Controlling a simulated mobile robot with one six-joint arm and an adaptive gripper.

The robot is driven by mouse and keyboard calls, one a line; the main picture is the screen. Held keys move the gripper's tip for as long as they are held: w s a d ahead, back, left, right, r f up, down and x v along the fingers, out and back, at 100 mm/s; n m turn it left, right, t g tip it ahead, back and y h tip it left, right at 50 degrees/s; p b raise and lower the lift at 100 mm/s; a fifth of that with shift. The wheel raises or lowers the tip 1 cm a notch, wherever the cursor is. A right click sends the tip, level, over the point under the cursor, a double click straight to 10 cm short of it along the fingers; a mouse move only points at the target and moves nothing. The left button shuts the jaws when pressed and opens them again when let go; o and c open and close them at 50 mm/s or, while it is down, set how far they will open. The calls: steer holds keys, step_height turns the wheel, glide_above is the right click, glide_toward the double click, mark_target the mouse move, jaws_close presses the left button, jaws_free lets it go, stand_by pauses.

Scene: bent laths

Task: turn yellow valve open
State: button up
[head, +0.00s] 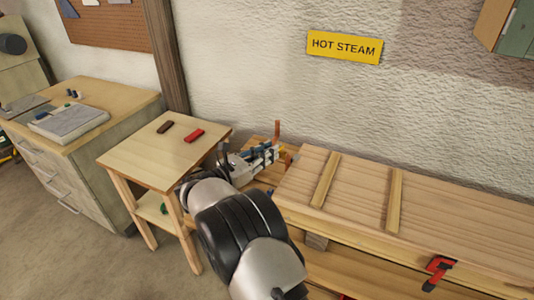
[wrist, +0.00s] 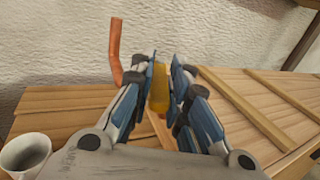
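The yellow valve handle (wrist: 159,95) shows between my fingers in the wrist view, with its far end partly hidden by them. My gripper (wrist: 163,85) has its blue-padded fingers drawn close together, one on each side of the yellow handle, with little or no gap. In the head view my gripper (head: 270,153) is at the left end of the wooden laths, near the wall. There the valve is mostly hidden by my gripper. An orange-red pipe (wrist: 115,50) stands upright behind it, to the left in the wrist view.
Wooden laths with cross strips (head: 420,205) fill the right side. A red clamp (head: 438,268) sits on their front edge. A small table (head: 150,150) holds a red block (head: 194,135) and a dark block (head: 165,127). A white mug (wrist: 24,155) stands at lower left in the wrist view.

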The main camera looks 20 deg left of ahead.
steer(key=o, duration=0.4)
steer(key=v, duration=1.2)
